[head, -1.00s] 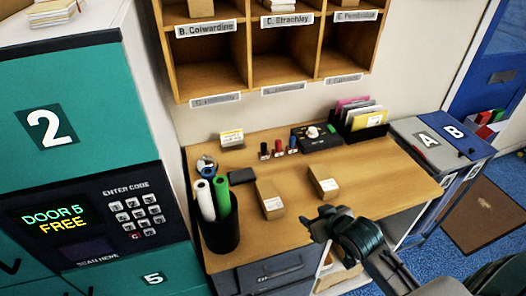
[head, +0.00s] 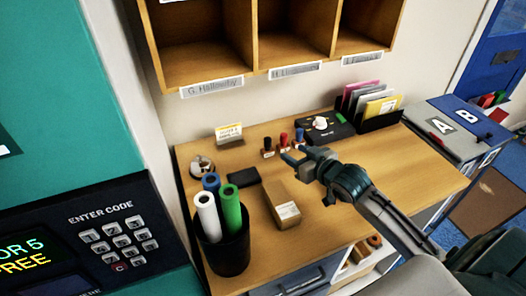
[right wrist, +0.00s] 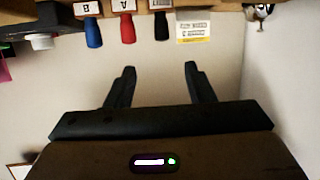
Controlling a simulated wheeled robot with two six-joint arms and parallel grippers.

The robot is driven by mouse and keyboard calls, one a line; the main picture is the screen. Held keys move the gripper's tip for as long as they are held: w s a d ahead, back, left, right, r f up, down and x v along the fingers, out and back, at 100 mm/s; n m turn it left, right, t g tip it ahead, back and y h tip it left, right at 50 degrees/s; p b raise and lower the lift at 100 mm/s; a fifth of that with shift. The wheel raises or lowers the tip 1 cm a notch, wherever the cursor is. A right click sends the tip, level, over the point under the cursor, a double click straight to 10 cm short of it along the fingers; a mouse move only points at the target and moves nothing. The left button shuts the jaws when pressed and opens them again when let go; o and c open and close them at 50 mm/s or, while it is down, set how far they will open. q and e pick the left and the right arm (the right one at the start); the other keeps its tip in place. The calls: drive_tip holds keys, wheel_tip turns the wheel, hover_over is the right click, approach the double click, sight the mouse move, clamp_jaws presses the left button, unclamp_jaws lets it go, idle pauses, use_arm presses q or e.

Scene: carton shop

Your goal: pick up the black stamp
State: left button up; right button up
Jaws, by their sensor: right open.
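The black stamp (head: 267,148) stands upright at the back of the wooden desk, left of the red stamp (head: 284,140) and the blue stamp (head: 299,136). My right gripper (head: 292,156) is open and empty, just in front of the stamps and apart from them. In the right wrist view, which looks upside down, the black stamp (right wrist: 161,26) is beyond the gap between the open fingers (right wrist: 160,68). The red stamp (right wrist: 127,29) and blue stamp (right wrist: 92,33) are left of it there. My left gripper is not in view.
A small card (head: 229,133) stands left of the stamps, and a black device (head: 326,128) sits right of them. A carton (head: 283,206), a black pad (head: 243,177) and a bin of rolls (head: 222,248) are nearer. Pigeonholes hang above.

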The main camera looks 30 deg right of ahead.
sight(270, 143)
drive_tip(key=w+f, duration=0.2)
drive_tip(key=shift+w+a, duration=0.15)
drive_tip(key=shift+w, duration=0.15)
drive_tip(key=x, duration=0.3)
drive_tip(key=shift+r, duration=0.15)
drive_tip(key=shift+w+a+f, duration=0.15)
drive_tip(key=shift+w+f, duration=0.1)
drive_tip(key=shift+w, duration=0.35)
drive_tip(key=p+x, duration=0.2)
drive_tip(key=x, duration=0.2)
drive_tip(key=shift+w+a+f, duration=0.1)
drive_tip(key=shift+w+a, duration=0.15)
drive_tip(key=shift+w, duration=0.05)
drive_tip(key=shift+w+f, duration=0.2)
drive_tip(key=shift+s, duration=0.1)
drive_tip(key=shift+c, duration=0.9)
clamp_jaws()
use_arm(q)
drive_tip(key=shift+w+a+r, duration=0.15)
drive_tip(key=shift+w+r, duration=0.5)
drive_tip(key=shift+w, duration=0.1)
use_arm(e)
drive_tip(key=shift+r, duration=0.1)
